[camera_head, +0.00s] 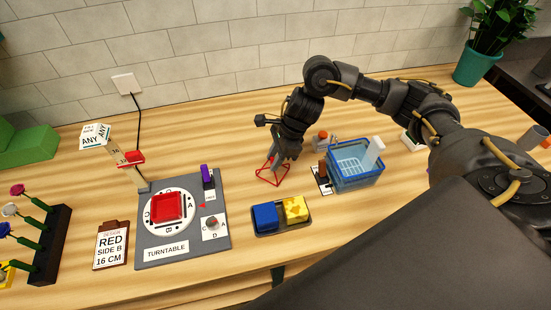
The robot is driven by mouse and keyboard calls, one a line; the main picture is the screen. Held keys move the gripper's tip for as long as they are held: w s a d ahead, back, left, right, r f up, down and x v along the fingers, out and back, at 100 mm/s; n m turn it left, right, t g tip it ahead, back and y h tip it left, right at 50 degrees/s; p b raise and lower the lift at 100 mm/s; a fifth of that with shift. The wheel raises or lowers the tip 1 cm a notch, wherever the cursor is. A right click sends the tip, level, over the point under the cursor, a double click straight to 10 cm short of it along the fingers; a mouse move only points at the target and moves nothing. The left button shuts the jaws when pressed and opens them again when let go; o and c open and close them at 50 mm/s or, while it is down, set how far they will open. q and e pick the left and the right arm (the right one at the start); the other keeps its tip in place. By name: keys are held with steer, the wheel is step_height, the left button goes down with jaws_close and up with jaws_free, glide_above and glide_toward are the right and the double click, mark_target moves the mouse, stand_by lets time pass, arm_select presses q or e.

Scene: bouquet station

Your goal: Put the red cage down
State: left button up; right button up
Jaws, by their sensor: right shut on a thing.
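The red cage (260,179) is a small red wire frame at the middle of the table, behind the blue and yellow blocks. My right gripper (279,161) reaches down from the upper right and is shut on the cage. The fingers and the cage's upper part overlap, so the exact grip is hard to see. The cage is at or just above the wood; I cannot tell whether it touches. My left gripper is out of view.
A grey turntable board (221,256) with a red square piece (167,206) is to the left. A tray holds a blue block (265,217) and a yellow block (296,209) in front. A blue basket (354,178) stands to the right. Bare wood surrounds the cage.

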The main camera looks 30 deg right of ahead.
steer(key=shift+f, duration=0.7)
steer(key=shift+f, duration=0.2)
steer(key=o, duration=0.9)
steer(key=shift+o, duration=0.2)
steer(key=shift+r, duration=0.15)
steer(key=shift+d+r, duration=0.1)
steer(key=shift+r, duration=0.1)
steer(key=b+v, duration=0.1)
steer(key=v, duration=1)
steer(key=shift+d+r+b, duration=0.25)
steer(key=shift+r+b, duration=0.05)
steer(key=shift+b, duration=0.05)
